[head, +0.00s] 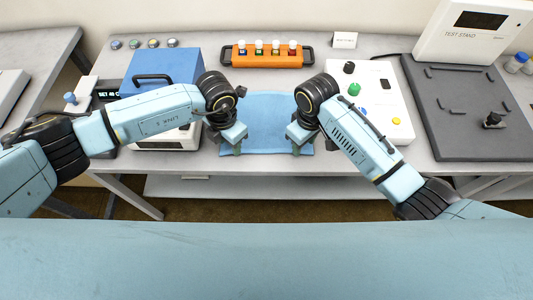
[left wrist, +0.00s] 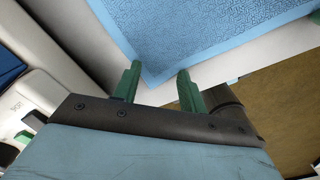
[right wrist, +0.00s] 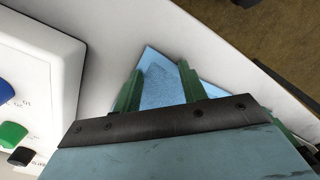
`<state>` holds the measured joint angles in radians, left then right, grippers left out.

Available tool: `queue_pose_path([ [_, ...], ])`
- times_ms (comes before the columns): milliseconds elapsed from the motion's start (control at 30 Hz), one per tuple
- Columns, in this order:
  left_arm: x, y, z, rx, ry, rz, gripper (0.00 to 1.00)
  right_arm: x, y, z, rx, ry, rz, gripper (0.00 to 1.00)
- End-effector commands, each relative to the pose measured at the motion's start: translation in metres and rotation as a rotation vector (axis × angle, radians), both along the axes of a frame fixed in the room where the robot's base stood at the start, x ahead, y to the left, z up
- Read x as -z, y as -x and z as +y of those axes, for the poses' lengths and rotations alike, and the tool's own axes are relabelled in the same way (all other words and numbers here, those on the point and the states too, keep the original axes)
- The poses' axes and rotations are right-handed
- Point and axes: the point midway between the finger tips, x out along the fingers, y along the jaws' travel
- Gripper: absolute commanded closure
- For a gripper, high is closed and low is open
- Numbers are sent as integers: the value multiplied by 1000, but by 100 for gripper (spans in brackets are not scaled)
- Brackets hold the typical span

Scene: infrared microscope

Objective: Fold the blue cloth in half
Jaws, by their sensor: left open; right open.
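The blue cloth (head: 266,122) lies flat on the table between my two arms, its near edge close to the table's front edge. My left gripper (head: 237,150) is open at the cloth's near left corner. In the left wrist view the corner of the cloth (left wrist: 200,40) lies between and just beyond the green fingertips (left wrist: 158,72). My right gripper (head: 296,149) is open at the near right corner. In the right wrist view a cloth corner (right wrist: 161,84) shows between the fingers (right wrist: 162,72). I cannot tell whether the fingertips touch the cloth.
A blue-topped instrument (head: 170,78) stands left of the cloth. A white control box with knobs (head: 378,115) stands right. An orange rack of vials (head: 266,56) is behind the cloth. A grey test stand (head: 465,110) is at far right. The table's front edge is close to both grippers.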

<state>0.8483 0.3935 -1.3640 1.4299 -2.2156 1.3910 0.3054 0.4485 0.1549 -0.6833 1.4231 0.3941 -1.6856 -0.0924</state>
Motion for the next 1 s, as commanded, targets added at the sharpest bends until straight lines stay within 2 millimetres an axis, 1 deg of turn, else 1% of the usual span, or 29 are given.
queue_pose_path([
  [100,4,0,0,0,0,0,58,4,0,0,0,0,0,58],
  [400,6,0,0,-1,0,0,59,4,0,0,0,0,1,59],
  [1000,7,1,1,-1,-2,2,98,4,1,-1,1,2,2,98],
])
